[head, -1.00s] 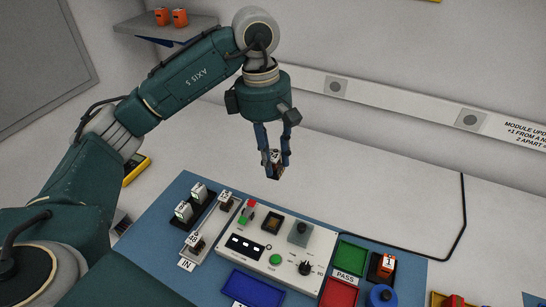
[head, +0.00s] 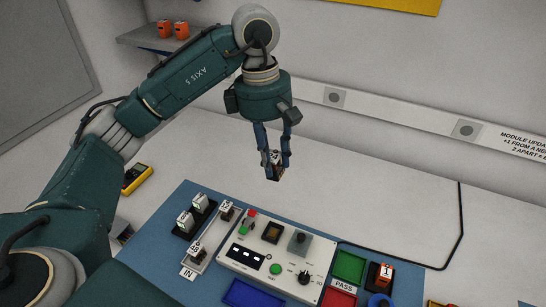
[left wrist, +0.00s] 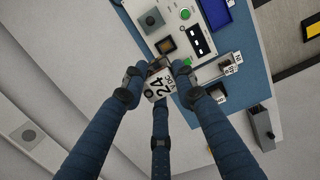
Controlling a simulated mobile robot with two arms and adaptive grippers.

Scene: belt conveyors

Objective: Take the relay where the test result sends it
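My left gripper (head: 272,158) is shut on a small relay (head: 275,171), held in the air above and behind the tester. In the left wrist view the relay (left wrist: 157,90) shows a white face marked "24" and "V DC" between the fingers. The white tester panel (head: 232,263) has a dark display, whose reading I cannot make out, an empty-looking square socket (head: 272,232), a green button and a black knob. A green tray (head: 349,266) stands by the PASS label, a red tray (head: 340,299) before it and a blue tray (head: 250,296) at the front. My right gripper is not in view.
An IN rail (head: 208,252) holds relays at the left, beside two white-topped relays (head: 192,213) in a black holder. An orange relay (head: 385,273) marked 1 stands at the right. A yellow meter (head: 137,178) lies behind.

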